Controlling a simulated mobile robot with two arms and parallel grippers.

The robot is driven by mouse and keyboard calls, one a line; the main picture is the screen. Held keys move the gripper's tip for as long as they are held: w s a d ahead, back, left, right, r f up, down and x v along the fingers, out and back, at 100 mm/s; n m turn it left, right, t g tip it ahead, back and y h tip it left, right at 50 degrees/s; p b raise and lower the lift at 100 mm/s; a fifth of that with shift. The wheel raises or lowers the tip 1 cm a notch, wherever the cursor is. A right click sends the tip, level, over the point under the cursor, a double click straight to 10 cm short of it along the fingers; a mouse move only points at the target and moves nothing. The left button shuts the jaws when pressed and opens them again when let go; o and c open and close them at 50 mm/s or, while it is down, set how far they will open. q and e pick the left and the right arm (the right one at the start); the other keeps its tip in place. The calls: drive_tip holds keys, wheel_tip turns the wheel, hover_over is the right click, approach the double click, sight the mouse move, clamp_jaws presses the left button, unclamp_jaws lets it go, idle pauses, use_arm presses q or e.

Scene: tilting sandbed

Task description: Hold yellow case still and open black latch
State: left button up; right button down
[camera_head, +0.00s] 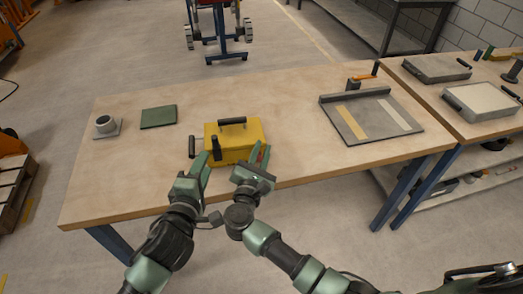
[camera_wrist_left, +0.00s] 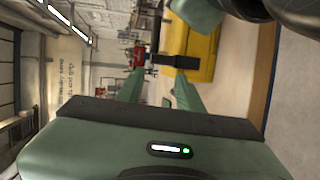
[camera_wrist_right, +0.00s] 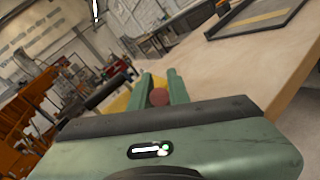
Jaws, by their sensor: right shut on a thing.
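The yellow case (camera_head: 250,133) sits near the front edge of the table, with a black carry handle (camera_head: 232,121) on top. The black latch (camera_head: 216,148) is at its front left and also shows in the left wrist view (camera_wrist_left: 178,62). My left gripper (camera_head: 198,163) is open, its fingers pointing toward the latch; nothing shows between them in the left wrist view (camera_wrist_left: 160,90). My right gripper (camera_head: 258,156) is at the case's front right corner, shut on a round red knob (camera_wrist_right: 158,97). The yellow case is partly hidden behind the fingers in the right wrist view (camera_wrist_right: 116,103).
A grey tray-like board (camera_head: 370,115) lies at right. A second table with grey boxes (camera_head: 480,101) adjoins. The tabletop between case and board is clear.

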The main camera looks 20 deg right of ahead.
idle(0.4)
use_arm(q)
drive_tip(key=shift+w+f, duration=0.1)
drive_tip(key=c, duration=0.7)
drive_tip(key=shift+w+d+f+m+h, duration=0.2)
drive_tip(key=shift+f+m+h, duration=0.1)
drive_tip(key=shift+h, duration=0.1)
clamp_jaws()
drive_tip(key=w+a+f+m+g+h, duration=0.1)
drive_tip(key=w+a+m+h, duration=0.2)
drive_tip(key=w+a+h, duration=0.2)
drive_tip(key=shift+w+a+f, duration=0.3)
drive_tip(key=shift+w+a, duration=0.5)
drive_tip(key=shift+a, duration=0.55)
